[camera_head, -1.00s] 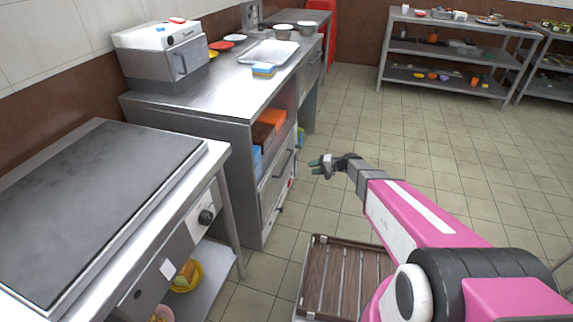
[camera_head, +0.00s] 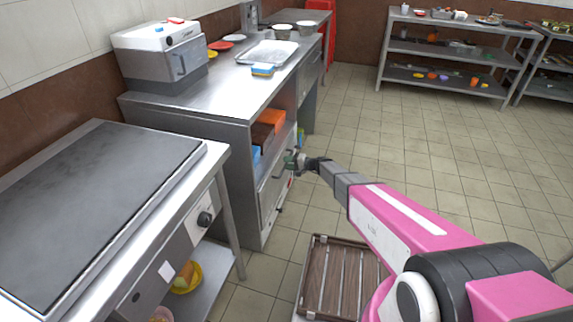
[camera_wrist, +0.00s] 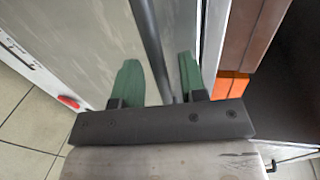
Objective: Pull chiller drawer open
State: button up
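The chiller drawer (camera_head: 274,188) is a steel front under the open shelf of the steel counter, and it looks closed. Its bar handle shows in the wrist view (camera_wrist: 150,40) as a dark rod running between the two green fingers. My gripper (camera_head: 292,160) is at the drawer front in the head view. In the wrist view my gripper (camera_wrist: 158,85) is open, with one finger on each side of the handle. The rod lies nearer the right finger, and a gap shows on the left. The drawer front (camera_wrist: 75,40) lies just beyond the fingertips.
Orange and brown boxes (camera_head: 268,128) sit on the open shelf above the drawer. A wooden slatted rack (camera_head: 335,275) is low beside my arm. A griddle table (camera_head: 90,210) stands at the left. Tiled floor (camera_head: 400,130) to the right is clear.

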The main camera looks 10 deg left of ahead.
jog(key=shift+a+f, duration=0.1)
jog(key=shift+a, duration=0.45)
grip_shut()
jog(key=f+v, duration=0.3)
jog(key=v, duration=1.5)
jog(key=d+f+v, duration=0.1)
jog(key=f+v, duration=0.3)
jog(key=v, duration=1.4)
jog(key=shift+s+d+f, duration=0.2)
jog(key=shift+s+d, duration=0.05)
jog(key=shift+d, duration=0.05)
grip_release()
jog(key=v, duration=1)
jog(key=shift+d, duration=0.4)
